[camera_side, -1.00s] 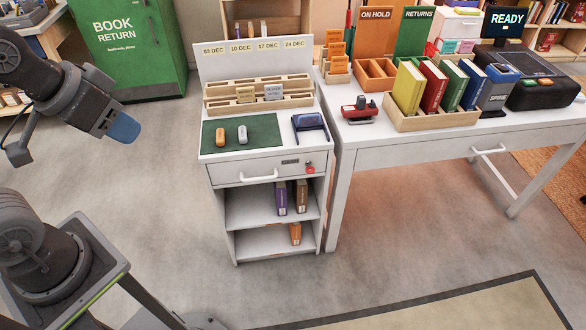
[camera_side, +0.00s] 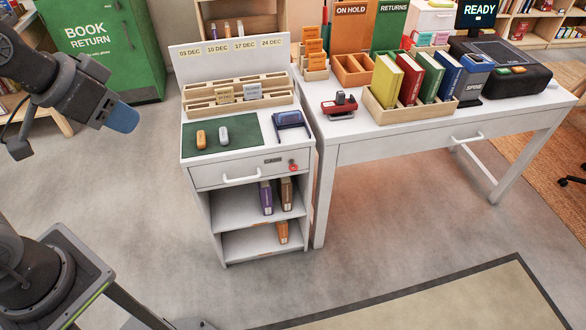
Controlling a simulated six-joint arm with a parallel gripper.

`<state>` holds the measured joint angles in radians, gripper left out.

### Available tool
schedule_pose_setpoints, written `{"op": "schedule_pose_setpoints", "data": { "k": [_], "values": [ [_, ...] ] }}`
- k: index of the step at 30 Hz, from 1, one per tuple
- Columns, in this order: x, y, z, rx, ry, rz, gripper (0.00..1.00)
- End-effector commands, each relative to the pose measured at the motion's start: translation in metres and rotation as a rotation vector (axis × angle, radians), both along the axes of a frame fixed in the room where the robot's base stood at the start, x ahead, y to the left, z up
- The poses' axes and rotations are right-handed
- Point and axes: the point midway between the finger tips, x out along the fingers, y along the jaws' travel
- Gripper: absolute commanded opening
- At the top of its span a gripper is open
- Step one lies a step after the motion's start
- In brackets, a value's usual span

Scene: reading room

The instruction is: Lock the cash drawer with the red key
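The cash drawer (camera_side: 222,176) is in the top of the white cabinet and looks closed, with a white handle (camera_side: 242,180). A small red thing (camera_side: 293,167) sits at the right of the drawer front; it looks like the red key in the lock, but it is too small to tell how it is turned. My gripper (camera_side: 122,118) has a blue-grey end and hangs in the air left of the cabinet, well apart from the drawer. Its fingers cannot be made out.
On the cabinet, a green mat (camera_side: 240,143) carries an orange item (camera_side: 201,138) and a grey item (camera_side: 224,135). A blue stand (camera_side: 290,121) is beside it. Wooden card racks (camera_side: 203,108) stand behind. A white desk (camera_side: 350,148) adjoins on the right. The floor in front is clear.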

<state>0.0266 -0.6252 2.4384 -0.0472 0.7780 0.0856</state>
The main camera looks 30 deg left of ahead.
Motion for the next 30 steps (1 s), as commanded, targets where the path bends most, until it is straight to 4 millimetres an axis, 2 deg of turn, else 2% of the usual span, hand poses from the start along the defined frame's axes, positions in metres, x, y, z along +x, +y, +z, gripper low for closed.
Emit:
{"op": "schedule_pose_setpoints", "data": {
  "k": [3,8,14,17,21,26,30],
  "values": [
    [0.052,-0.018,0.004,0.001,-0.065,-0.098,0.34],
    [0.125,-0.043,0.002,0.023,-0.184,-0.211,0.34],
    [0.211,-0.075,-0.023,0.093,-0.326,-0.302,0.34],
    [0.249,-0.090,-0.044,0.146,-0.392,-0.330,0.34],
    [0.295,-0.108,-0.085,0.245,-0.471,-0.357,0.34],
    [0.333,-0.126,-0.143,0.392,-0.543,-0.374,0.34],
    [0.352,-0.136,-0.202,0.551,-0.586,-0.383,0.34]
  ]
}}
